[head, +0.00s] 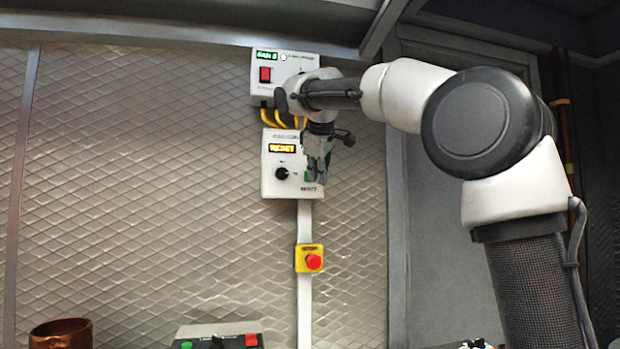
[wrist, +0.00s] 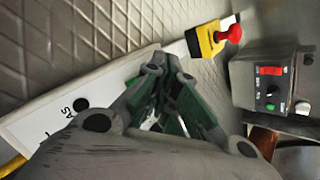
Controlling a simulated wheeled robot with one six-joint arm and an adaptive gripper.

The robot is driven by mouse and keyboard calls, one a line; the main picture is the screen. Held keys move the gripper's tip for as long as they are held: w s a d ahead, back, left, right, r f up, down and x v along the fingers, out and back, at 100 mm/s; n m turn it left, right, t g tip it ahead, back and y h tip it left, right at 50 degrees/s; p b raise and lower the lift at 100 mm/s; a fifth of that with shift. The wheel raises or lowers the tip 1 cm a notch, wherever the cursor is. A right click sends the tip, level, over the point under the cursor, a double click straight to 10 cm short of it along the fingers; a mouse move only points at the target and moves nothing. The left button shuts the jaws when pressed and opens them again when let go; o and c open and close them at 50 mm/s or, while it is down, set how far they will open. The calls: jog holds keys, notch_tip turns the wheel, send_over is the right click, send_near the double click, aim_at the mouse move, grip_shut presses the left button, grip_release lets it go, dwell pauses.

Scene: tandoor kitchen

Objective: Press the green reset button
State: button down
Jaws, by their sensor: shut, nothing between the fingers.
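A white control box (head: 272,187) hangs on the wall in the head view, with a lit yellow RESET display (head: 282,148) and a black knob (head: 282,174). A patch of green, probably the green button (head: 307,176), shows at its right side, mostly hidden by my gripper (head: 317,177). My gripper is shut and empty, fingers pointing down in front of the box's right part. In the wrist view my gripper (wrist: 153,72) lies over the white panel (wrist: 40,122); green shows around the fingers, but I cannot tell button from finger parts. Contact cannot be told.
A yellow emergency-stop box with a red button (head: 314,262) is below on the white conduit. Above is another white box with a red switch (head: 265,74), joined by yellow cables. A grey panel (wrist: 293,70) and a copper pot (head: 61,334) stand low.

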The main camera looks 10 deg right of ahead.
jog(key=shift+w, duration=0.15)
jog(key=shift+w, duration=0.25)
jog(key=shift+w, duration=0.45)
dwell(0.6)
jog(key=shift+s, duration=0.85)
jog(key=shift+s, duration=0.1)
jog(key=s, duration=0.4)
jog(key=shift+s, duration=0.4)
dwell(0.6)
